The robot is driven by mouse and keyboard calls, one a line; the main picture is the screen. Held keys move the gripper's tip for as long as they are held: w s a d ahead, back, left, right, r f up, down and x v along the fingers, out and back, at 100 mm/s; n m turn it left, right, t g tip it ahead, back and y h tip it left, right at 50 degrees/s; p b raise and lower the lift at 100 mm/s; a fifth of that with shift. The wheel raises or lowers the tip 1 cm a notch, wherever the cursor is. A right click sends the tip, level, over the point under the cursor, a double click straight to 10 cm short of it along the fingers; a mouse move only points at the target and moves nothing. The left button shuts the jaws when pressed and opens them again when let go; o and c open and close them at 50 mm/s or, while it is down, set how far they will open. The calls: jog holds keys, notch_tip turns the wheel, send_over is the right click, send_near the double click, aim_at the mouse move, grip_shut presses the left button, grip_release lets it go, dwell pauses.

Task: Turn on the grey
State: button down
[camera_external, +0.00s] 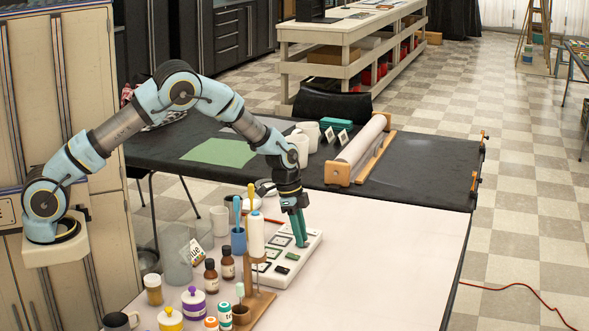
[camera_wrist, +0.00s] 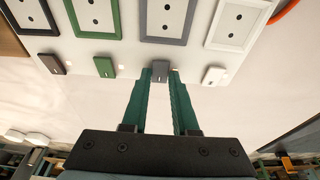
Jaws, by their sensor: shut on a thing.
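A white panel (camera_external: 307,256) lies on the pale part of the table. In the wrist view the panel (camera_wrist: 125,53) bears framed socket plates in a row, including a green one (camera_wrist: 97,33), a grey one (camera_wrist: 166,39) and a white one (camera_wrist: 236,44). My gripper (camera_external: 304,243) is down at the panel's right side. In the wrist view its teal fingers (camera_wrist: 160,77) are on either side of the grey switch, shut on it. Which way it is tipped is unclear.
Left of the panel stand a wooden stand with a white spool (camera_external: 257,236), a blue cup (camera_external: 238,241), brown bottles (camera_external: 211,275) and several small jars. A paper roll on a wooden holder (camera_external: 362,150) is farther back. The table right of the panel is clear.

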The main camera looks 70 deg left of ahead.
jog(key=shift+w+d+g+y+p, duration=0.1)
jog(key=shift+g+y+p, duration=0.25)
jog(key=shift+g+y, duration=0.05)
jog(key=c, duration=0.7)
grip_release()
jog(key=shift+r, duration=0.15)
jog(key=r, duration=0.3)
jog(key=r+b, duration=0.1)
jog(key=r, duration=0.3)
jog(key=s+a+r+b, duration=0.1)
jog(key=r, duration=0.2)
jog(key=shift+r, duration=0.25)
jog(key=s+n, duration=0.2)
jog(key=s, duration=0.9)
jog(key=s+d+r+n, duration=0.1)
jog(key=s+n, duration=0.2)
jog(key=s, duration=0.8)
jog(key=s+d+r+n, duration=0.1)
jog(key=s+n, duration=0.1)
jog(key=s, duration=1)
jog(key=shift+d+n+t+y+p, duration=0.25)
jog(key=shift+n+t+y+p, duration=0.05)
jog(key=shift+n+y+p, duration=0.1)
